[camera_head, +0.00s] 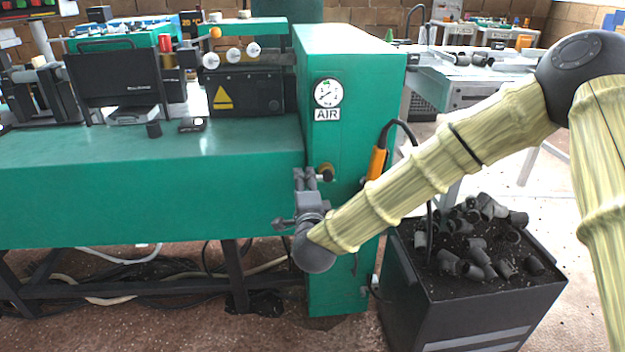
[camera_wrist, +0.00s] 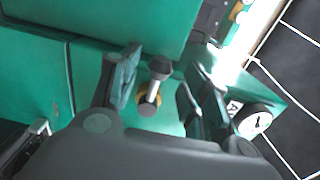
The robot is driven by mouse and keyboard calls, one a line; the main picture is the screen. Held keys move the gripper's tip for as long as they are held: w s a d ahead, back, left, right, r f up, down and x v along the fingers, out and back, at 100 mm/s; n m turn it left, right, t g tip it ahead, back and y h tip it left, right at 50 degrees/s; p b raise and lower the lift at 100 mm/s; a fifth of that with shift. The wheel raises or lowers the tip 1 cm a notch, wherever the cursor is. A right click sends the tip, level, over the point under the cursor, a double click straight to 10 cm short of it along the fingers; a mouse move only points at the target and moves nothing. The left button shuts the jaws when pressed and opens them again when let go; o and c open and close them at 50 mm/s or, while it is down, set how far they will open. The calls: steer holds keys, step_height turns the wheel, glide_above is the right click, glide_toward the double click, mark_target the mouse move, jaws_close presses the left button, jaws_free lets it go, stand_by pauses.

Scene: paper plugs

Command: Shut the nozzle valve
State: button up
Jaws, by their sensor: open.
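The nozzle valve (camera_head: 327,173) is a small brass-coloured fitting on the front of the green machine column, below the AIR gauge. In the wrist view its dark-tipped metal lever (camera_wrist: 154,88) stands over the brass base, between my fingers. My gripper (camera_head: 306,176) is just in front of the column and partly overlaps the valve in the head view. In the wrist view my gripper (camera_wrist: 160,72) is open, with one finger on each side of the lever and visible gaps. I cannot tell the exact depth between fingertips and lever.
The AIR gauge (camera_head: 328,93) is above the valve. An orange-handled tool (camera_head: 376,163) with a black cable hangs on the column's right side. A dark bin (camera_head: 470,310) of grey pipe pieces stands at the lower right. The green machine body (camera_head: 150,185) extends left.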

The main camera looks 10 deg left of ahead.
steer(key=shift+x, duration=1.05)
steer(key=c, duration=0.7)
steer(key=shift+c, duration=0.2)
